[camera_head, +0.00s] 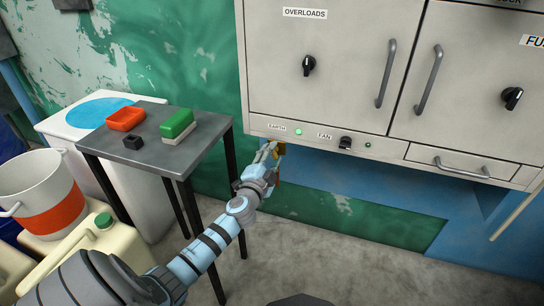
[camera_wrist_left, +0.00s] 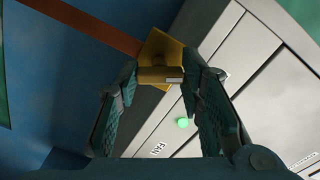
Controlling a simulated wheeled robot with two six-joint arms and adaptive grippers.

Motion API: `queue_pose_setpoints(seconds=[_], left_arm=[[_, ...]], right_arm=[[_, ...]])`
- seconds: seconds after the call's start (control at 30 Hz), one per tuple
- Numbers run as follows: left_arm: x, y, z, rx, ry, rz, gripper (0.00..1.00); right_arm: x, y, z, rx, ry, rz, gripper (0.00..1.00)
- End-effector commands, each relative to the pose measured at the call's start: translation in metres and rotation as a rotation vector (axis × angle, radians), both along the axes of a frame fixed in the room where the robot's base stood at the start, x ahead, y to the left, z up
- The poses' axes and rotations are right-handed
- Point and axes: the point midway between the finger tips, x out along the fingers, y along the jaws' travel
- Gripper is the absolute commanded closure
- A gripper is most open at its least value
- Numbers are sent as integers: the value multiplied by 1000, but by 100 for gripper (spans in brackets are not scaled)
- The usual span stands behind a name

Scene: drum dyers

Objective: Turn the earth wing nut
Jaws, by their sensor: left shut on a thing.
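The brass earth wing nut (camera_wrist_left: 160,74) sits under the lower edge of the grey cabinet, against a yellow-brass plate (camera_wrist_left: 160,45). In the wrist view it lies between the fingertips of my left gripper (camera_wrist_left: 161,76), which is shut on it. In the head view my left gripper (camera_head: 268,152) reaches up to the cabinet's bottom edge, below the EARTH label (camera_head: 277,127), and mostly hides the nut. A green lamp (camera_head: 298,132) beside the label is lit; it also shows in the wrist view (camera_wrist_left: 182,122). My right gripper is not in view.
The cabinet (camera_head: 340,75) has doors, knobs and long handles, with a FAN knob (camera_head: 345,142) right of the lamp. A bucket (camera_head: 42,190) stands farther left.

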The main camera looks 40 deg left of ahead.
Motion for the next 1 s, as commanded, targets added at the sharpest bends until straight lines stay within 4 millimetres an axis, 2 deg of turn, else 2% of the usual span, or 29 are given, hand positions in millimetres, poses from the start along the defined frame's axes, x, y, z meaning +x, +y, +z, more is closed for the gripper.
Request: queue_pose_setpoints(seconds=[0.33, 0.37, 0.47, 0.83, 0.93, 1.0], left_arm=[[-1, 0, -2, 3, 4, -1, 93], [-1, 0, -2, 3, 4, -1, 62], [0, 0, -1, 2, 3, 0, 46], [-5, -1, -1, 3, 1, 0, 45], [-20, -7, -1, 3, 3, -2, 45], [-38, -13, -2, 4, 5, -2, 45]], right_arm=[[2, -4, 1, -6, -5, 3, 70], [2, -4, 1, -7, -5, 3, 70], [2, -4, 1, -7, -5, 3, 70], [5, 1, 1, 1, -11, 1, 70], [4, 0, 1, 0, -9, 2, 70], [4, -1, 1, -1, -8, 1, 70]])
